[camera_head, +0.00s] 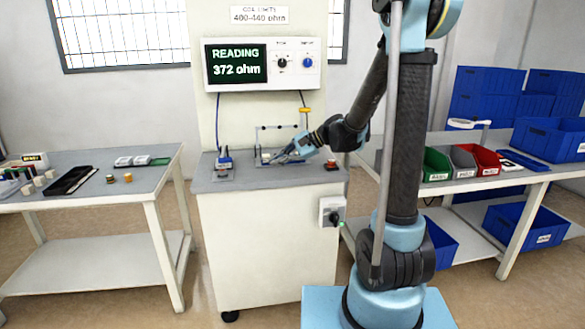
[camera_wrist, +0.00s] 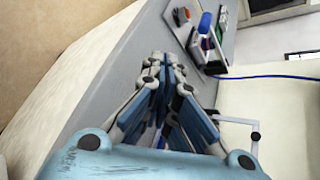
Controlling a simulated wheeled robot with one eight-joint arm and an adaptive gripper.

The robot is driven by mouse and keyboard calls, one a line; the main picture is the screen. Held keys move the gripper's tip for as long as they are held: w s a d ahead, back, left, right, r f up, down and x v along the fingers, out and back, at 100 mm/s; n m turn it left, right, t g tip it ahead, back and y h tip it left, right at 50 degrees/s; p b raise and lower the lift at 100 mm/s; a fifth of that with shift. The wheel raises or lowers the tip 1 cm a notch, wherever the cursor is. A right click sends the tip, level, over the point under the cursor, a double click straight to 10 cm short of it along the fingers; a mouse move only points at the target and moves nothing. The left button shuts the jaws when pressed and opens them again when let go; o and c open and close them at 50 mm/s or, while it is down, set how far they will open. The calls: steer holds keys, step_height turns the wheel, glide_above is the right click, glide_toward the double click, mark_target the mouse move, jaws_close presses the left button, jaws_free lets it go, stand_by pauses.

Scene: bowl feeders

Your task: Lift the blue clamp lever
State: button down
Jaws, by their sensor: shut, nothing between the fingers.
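The blue clamp lever (camera_head: 224,153) stands on a small clamp fixture at the left of the grey cabinet top. In the wrist view the blue lever (camera_wrist: 205,22) shows near the top, beyond my fingertips and a little right of them. My gripper (camera_head: 283,156) is over the right half of the cabinet top, apart from the lever. In the wrist view my gripper (camera_wrist: 168,62) is shut with nothing between its fingers. Parts of the fixture on the right are hidden behind my gripper.
A meter panel (camera_head: 262,65) reading 372 ohm hangs above the cabinet top (camera_head: 235,182). A thin metal frame (camera_head: 281,127) stands behind my gripper. A red-orange button (camera_head: 331,164) is at the right edge. Side tables stand left (camera_head: 100,153) and right.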

steer(key=s+d+n+h, duration=0.1)
steer(key=s+d+h, duration=0.1)
steer(key=s+d, duration=0.2)
steer(key=shift+s+d+n+t, duration=0.3)
steer(key=shift+s+d, duration=0.05)
steer(key=shift+d, duration=0.4)
steer(key=m+g+y, duration=0.1)
steer(key=m+y, duration=0.2)
steer(key=y, duration=0.1)
glide_toward(240, 172)
steer(key=r, duration=0.1)
steer(key=d+r, duration=0.1)
steer(key=shift+s+d+r, duration=0.1)
steer(key=shift+d+r, duration=0.25)
steer(key=shift+r, duration=0.05)
steer(key=shift+w+a+f+m+g+y, duration=0.2)
steer(key=shift+w+a+m+g+y, duration=0.1)
steer(key=shift+w+a+m+y, duration=0.25)
steer(key=shift+a, duration=0.1)
steer(key=x, duration=1)
steer(key=shift+r, duration=0.1)
